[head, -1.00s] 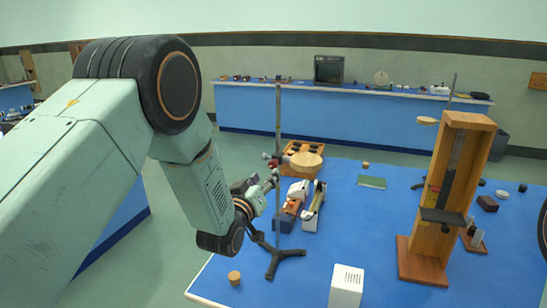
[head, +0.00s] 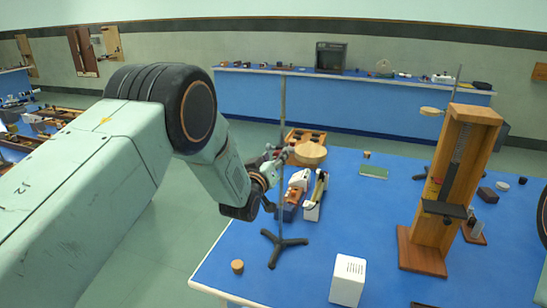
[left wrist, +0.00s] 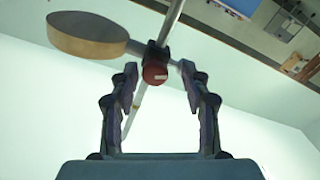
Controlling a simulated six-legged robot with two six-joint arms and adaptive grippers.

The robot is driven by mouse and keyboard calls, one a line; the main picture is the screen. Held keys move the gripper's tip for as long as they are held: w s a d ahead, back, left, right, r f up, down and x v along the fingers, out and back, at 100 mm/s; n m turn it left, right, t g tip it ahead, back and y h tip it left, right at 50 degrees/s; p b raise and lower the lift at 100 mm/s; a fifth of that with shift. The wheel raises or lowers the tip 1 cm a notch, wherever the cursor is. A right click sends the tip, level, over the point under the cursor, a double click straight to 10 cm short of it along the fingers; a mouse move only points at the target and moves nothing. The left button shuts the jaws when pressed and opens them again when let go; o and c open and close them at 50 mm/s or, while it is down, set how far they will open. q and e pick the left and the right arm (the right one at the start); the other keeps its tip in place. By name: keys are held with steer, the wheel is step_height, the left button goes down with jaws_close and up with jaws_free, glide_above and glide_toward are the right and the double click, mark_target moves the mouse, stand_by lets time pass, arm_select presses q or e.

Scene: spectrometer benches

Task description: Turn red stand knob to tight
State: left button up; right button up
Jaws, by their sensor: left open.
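The red stand knob (left wrist: 155,73) shows in the left wrist view, on a dark clamp on the thin metal rod (left wrist: 168,25). The clamp carries a round wooden disc (left wrist: 88,34) on an arm. My left gripper (left wrist: 160,80) is open, with its fingers on either side of the knob; contact cannot be told. In the head view the left gripper (head: 279,160) is at the clamp beside the rod (head: 283,105), and the knob is hidden or too small to make out. The stand's black tripod base (head: 280,246) is on the blue bench. My right gripper is out of view.
A white box (head: 347,280), a small cork (head: 237,266) and a tall wooden instrument (head: 460,170) stand on the blue bench (head: 375,225). A wooden tray (head: 302,137) and small devices (head: 314,195) sit close behind the stand. The bench between stand and instrument is mostly clear.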

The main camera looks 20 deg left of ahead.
arm_select(q)
steer(key=shift+s+d+r, duration=0.1)
steer(key=shift+d+r, duration=0.05)
steer(key=shift+d, duration=0.3)
steer(key=shift+c, duration=1)
steer(key=shift+a, duration=0.3)
steer(key=c, duration=0.4)
steer(key=shift+c, duration=0.9)
steer(key=shift+d, duration=0.2)
jaws_close()
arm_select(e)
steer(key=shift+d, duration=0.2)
arm_select(q)
steer(key=shift+a, duration=0.15)
